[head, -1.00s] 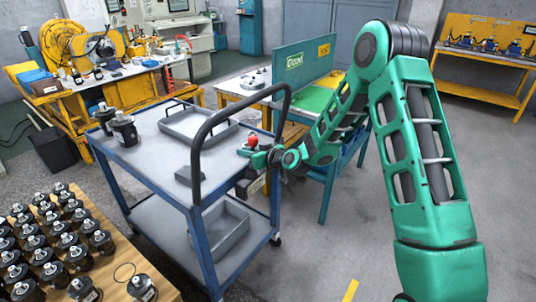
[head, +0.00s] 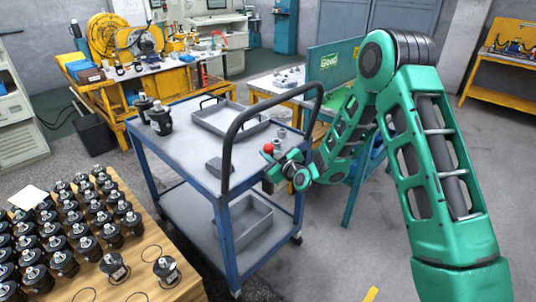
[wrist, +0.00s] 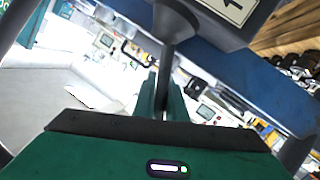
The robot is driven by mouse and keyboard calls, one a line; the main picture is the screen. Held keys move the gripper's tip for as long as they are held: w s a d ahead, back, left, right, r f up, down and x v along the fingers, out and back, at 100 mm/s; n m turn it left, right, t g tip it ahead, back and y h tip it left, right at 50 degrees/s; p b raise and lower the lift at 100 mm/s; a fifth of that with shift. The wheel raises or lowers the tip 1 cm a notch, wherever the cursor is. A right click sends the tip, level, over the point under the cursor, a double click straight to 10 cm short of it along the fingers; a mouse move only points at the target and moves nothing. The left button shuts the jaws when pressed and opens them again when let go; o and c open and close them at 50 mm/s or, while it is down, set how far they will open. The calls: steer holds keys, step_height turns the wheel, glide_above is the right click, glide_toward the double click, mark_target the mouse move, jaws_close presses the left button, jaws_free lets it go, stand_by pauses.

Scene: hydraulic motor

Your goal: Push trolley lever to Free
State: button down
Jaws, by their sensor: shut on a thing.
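The blue-framed trolley (head: 187,188) with a grey top stands left of my arm in the head view. Its lever ends in a red ball (head: 268,148), at the trolley's right side near the black push handle (head: 229,135). My gripper (head: 277,167) is at the lever just below the ball. In the wrist view my green fingers (wrist: 163,100) are closed around the dark lever shaft (wrist: 168,55). A plate marked "1" (wrist: 233,8) shows beside the shaft at the top.
A wooden table (head: 140,258) with many motors stands front left. A green-panelled workbench is behind my arm.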

steer(key=shift+s+f, duration=0.1)
steer(key=shift+f, duration=0.15)
steer(key=c, duration=2)
jaws_free()
steer(key=shift+o, duration=1)
steer(key=shift+r, duration=0.1)
steer(key=v, duration=1)
steer(key=shift+s, duration=0.15)
steer(key=shift+r, duration=0.1)
